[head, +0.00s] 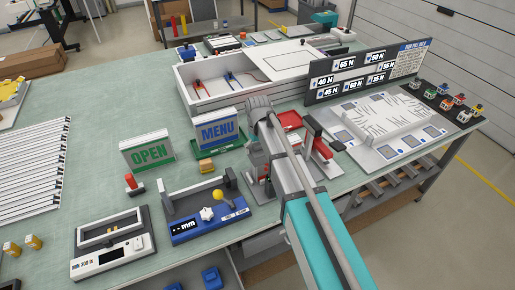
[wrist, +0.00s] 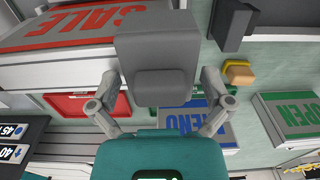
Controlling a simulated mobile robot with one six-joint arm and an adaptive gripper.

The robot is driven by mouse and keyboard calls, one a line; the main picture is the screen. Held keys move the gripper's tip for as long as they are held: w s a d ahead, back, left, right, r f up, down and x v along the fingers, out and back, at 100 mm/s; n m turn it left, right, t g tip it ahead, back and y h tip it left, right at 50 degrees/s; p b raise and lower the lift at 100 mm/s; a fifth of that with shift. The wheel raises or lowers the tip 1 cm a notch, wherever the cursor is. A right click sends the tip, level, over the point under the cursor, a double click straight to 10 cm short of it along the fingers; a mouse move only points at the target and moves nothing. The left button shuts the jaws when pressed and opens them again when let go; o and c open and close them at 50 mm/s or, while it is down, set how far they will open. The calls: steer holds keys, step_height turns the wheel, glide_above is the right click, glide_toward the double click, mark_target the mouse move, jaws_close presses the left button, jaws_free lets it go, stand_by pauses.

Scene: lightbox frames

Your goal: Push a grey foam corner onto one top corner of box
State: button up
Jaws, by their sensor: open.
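A grey block (wrist: 158,50), which looks like the foam corner, fills the middle of the wrist view. It overlaps the right end of a white box (wrist: 60,72) with a red and grey SALE face (wrist: 80,25). Whether it is seated on the box corner cannot be told. My gripper (wrist: 160,88) is open, with one finger on each side of the block; finger contact is unclear. In the head view my arm hides most of this spot.
The MENU sign (head: 217,130), OPEN sign (head: 147,152), yellow block (head: 206,166) and red tray (head: 289,120) stand close by. A blue gauge (head: 208,226) with dark posts sits in front. A label board (head: 360,72) stands at the right.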

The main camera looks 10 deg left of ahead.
steer(key=shift+r, duration=0.2)
step_height(320, 180, up, 9)
steer(key=p, duration=0.9)
steer(key=shift+r+p, duration=0.15)
steer(key=shift+p, duration=0.25)
stand_by(0.5)
steer(key=s+d+f+m+b, duration=0.2)
steer(key=s+d+f+b, duration=0.1)
steer(key=d, duration=0.7)
steer(key=s+d+f+m+b, duration=0.3)
steer(key=s+d, duration=0.3)
steer(key=d, duration=0.5)
steer(key=s+d+f+m+b, duration=0.2)
steer(key=s+d+f+b, duration=0.2)
steer(key=d, duration=0.6)
steer(key=shift+s+d+f+b, duration=0.3)
steer(key=shift+s+d+b, duration=0.1)
steer(key=shift+s, duration=0.15)
